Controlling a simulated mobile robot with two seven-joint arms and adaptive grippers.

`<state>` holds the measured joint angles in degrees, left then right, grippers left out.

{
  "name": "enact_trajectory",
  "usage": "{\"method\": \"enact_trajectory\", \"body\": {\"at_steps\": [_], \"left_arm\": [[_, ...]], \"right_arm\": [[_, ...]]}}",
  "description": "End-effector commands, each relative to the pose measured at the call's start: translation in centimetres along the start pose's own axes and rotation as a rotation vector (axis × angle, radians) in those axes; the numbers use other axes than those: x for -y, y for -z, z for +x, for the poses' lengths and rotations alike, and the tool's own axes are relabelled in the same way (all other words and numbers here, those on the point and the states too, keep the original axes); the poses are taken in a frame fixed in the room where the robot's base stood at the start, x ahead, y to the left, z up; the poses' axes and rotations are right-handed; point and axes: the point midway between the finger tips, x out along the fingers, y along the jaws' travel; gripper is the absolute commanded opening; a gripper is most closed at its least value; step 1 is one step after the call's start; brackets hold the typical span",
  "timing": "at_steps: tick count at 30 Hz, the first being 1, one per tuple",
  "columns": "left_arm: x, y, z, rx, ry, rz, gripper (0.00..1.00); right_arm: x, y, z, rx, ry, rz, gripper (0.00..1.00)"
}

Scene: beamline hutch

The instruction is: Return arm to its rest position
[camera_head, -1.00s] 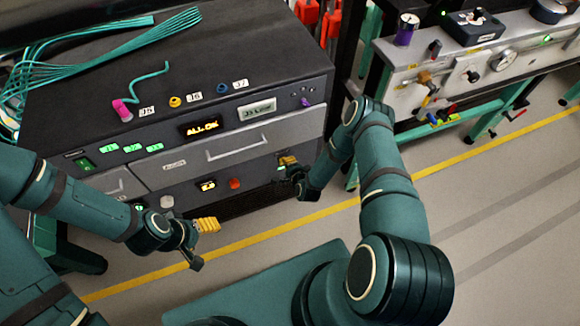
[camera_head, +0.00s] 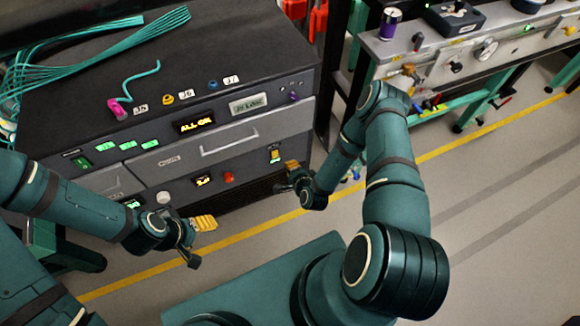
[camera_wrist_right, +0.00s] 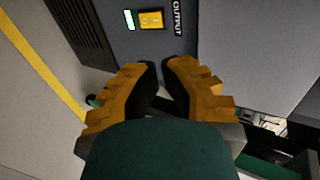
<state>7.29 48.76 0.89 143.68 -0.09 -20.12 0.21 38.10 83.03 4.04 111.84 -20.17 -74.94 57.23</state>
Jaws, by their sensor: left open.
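My right arm (camera_head: 395,185) reaches forward and bends back toward the cabinet. Its gripper (camera_head: 286,180) hangs in front of the cabinet's lower right, apart from a small yellow switch (camera_head: 275,156). In the right wrist view the right gripper (camera_wrist_right: 161,64) points at the panel. Its two yellow-padded fingers have tips close together with nothing seen between them. The yellow switch (camera_wrist_right: 151,20) with a lit green indicator and an OUTPUT label is just beyond them. My left gripper (camera_head: 207,242) is open and empty, in front of the cabinet's lower left.
The dark cabinet (camera_head: 240,60) carries teal cables (camera_head: 110,45) and a pink connector (camera_head: 118,108). Its display (camera_head: 195,126) is lit. A bench (camera_head: 430,55) with instruments stands at right. Floor with a yellow line (camera_head: 450,150) is clear in front.

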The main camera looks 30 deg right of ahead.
Motion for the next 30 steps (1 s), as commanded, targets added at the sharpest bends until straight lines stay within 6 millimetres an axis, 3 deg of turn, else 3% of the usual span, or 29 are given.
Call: {"method": "enact_trajectory", "body": {"at_steps": [14, 19, 23, 30], "left_arm": [[0.0, 0.0, 0.0, 0.0, 0.0, 0.0, 0.67], [0.0, 0.0, 0.0, 0.0, 0.0, 0.0, 0.67], [0.0, 0.0, 0.0, 0.0, 0.0, 0.0, 0.67], [0.0, 0.0, 0.0, 0.0, 0.0, 0.0, 0.67]], "right_arm": [[0.2, -0.2, 0.0, 0.009, -0.008, -0.015, 0.0], [2.3, -3.2, -1.4, 0.129, -0.123, -0.222, 0.0], [4.2, -7.1, -5.2, 0.324, -0.271, -0.524, 0.0], [6.0, -12.0, -15.5, 0.711, -0.45, -0.994, 0.0]]}}
